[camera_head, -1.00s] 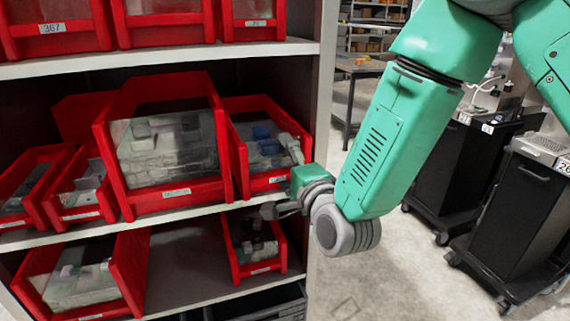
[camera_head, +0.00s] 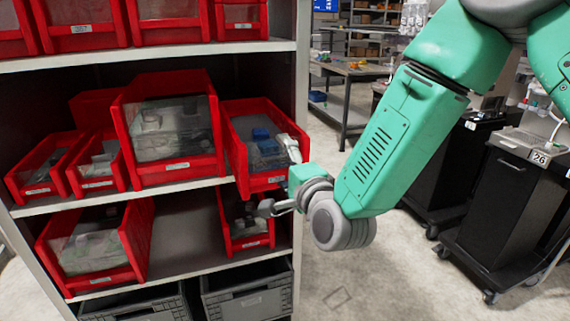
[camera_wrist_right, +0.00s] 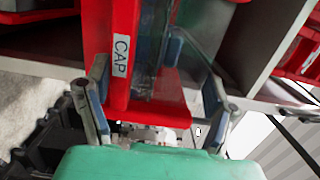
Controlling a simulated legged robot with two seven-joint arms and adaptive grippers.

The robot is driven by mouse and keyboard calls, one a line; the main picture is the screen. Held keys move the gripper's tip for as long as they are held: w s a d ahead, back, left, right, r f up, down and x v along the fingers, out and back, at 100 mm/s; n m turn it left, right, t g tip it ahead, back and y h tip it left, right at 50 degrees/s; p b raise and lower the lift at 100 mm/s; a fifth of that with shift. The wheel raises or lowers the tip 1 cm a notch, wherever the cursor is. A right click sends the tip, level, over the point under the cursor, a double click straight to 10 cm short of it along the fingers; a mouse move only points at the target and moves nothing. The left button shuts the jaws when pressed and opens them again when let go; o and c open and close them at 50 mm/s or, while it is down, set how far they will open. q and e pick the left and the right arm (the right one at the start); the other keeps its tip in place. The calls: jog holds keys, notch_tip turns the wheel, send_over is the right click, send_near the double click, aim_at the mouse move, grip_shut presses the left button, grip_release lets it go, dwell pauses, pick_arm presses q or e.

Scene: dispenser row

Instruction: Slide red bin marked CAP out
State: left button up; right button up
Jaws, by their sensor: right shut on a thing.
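The red bin marked CAP (camera_head: 239,165) is at the right end of the middle shelf. It has a clear front, and its front end juts past the shelf edge. In the right wrist view the bin (camera_wrist_right: 160,110) fills the space between my fingers, with its white CAP label (camera_wrist_right: 121,56) turned sideways. My right gripper (camera_head: 281,178) is shut on the bin's front, one finger above and one below. The same gripper (camera_wrist_right: 155,78) shows its fingers on either side of the red front. Small grey and blue items lie inside the bin. My left gripper is not in view.
A large red bin (camera_head: 219,140) stands close on the left of the CAP bin. A smaller red bin (camera_head: 229,225) sits on the shelf below, partly hidden. Grey crates (camera_head: 245,295) are at the bottom. Black carts (camera_head: 505,200) stand right; open floor lies between.

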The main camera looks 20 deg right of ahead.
jog(key=shift+s+f, duration=0.1)
jog(key=shift+s, duration=0.15)
jog(key=o, duration=1.7)
jog(key=shift+o, duration=0.2)
jog(key=s+d, duration=0.1)
jog(key=s, duration=1)
jog(key=shift+s+d, duration=0.35)
jog(key=shift+d, duration=0.05)
